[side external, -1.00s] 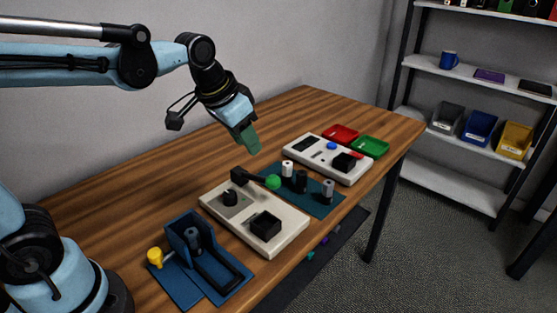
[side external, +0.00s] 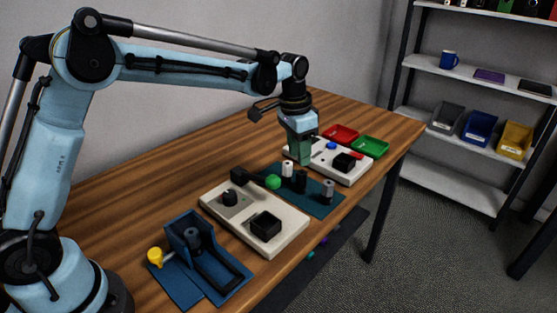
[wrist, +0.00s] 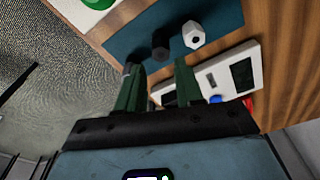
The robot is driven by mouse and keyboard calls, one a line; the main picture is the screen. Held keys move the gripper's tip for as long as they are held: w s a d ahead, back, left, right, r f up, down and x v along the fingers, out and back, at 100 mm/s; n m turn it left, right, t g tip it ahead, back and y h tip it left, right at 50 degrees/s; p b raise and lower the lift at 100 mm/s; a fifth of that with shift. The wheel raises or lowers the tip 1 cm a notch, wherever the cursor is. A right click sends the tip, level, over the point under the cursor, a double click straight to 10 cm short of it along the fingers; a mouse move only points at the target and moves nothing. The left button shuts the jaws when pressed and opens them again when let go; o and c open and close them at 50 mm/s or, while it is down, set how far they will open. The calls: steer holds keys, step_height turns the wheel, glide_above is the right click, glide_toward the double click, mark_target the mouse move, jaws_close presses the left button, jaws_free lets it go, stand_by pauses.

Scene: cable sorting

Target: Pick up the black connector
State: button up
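The black connector (side external: 301,181) stands upright on a teal mat (side external: 316,207). A white connector (side external: 288,169) stands to its left and a grey one (side external: 327,191) to its right. My gripper (side external: 302,160) points down just above and behind the black connector in the side view. In the wrist view my gripper (wrist: 158,66) has its two green fingers apart, with nothing seen held. There the black connector (wrist: 160,45) shows just beyond the fingertips, in line with the gap, and the white connector (wrist: 193,35) is to its right.
A white panel with a green button (side external: 273,181) is in front of the mat; another panel (side external: 357,174) lies behind it. A red tray (side external: 341,134) and green tray (side external: 370,146) sit at the back. A blue holder (side external: 187,230) stands at the front left.

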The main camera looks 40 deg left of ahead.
mark_target(301, 173)
steer(key=f, duration=0.6)
steer(key=w+f, duration=0.1)
steer(key=f, duration=0.2)
steer(key=shift+w+d+f, duration=0.1)
steer(key=shift+d+f, duration=0.1)
steer(key=shift+f, duration=0.05)
steer(key=shift+c, duration=0.3)
jaws_close()
